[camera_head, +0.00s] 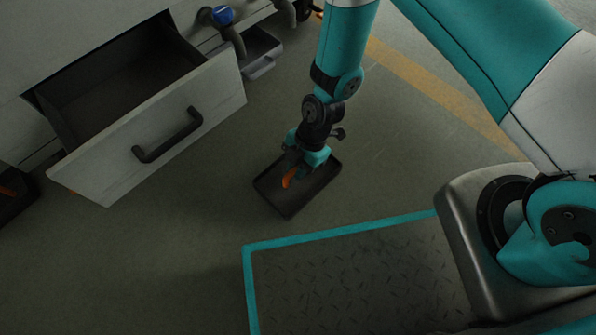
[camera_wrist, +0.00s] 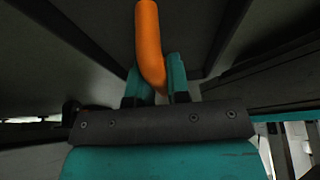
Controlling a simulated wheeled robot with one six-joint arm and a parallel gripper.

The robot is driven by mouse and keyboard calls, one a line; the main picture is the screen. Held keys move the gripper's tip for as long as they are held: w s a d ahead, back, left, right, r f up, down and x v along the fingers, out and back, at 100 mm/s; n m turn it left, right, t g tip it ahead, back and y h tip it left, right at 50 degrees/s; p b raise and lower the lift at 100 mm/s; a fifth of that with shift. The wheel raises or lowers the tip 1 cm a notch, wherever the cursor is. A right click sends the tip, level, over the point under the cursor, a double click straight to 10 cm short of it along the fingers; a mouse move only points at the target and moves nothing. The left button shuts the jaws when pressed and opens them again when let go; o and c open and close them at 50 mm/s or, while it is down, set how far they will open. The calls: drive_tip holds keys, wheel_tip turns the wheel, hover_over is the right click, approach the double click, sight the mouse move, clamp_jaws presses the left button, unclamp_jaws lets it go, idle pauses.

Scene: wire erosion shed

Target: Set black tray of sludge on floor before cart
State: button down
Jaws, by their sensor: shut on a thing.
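The black tray (camera_head: 288,212) is a shallow, dark rectangular pan in the middle of the head view, low at floor level. I cannot tell whether it touches the floor or hangs just above it. My gripper (camera_head: 297,165) points down over the tray. It is shut on an orange curved handle (camera_head: 289,178) that appears to belong to the tray. In the wrist view the orange handle (camera_wrist: 149,45) stands between the two teal fingers (camera_wrist: 155,88), with dark tray walls around it. Sludge cannot be made out. No cart is clearly identifiable.
A pale cabinet with an open, dark drawer (camera_head: 215,88) stands at the upper left. A blue-capped pipe (camera_head: 222,15) hangs over a small grey tray (camera_head: 262,50). A yellow floor line (camera_head: 420,75) runs at the upper right. Bare floor (camera_head: 170,240) lies left of the tray.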

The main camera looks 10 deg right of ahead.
drive_tip(key=shift+f, duration=0.9)
drive_tip(key=shift+r, duration=0.1)
drive_tip(key=c, duration=1.5)
unclamp_jaws()
drive_tip(key=o, duration=0.4)
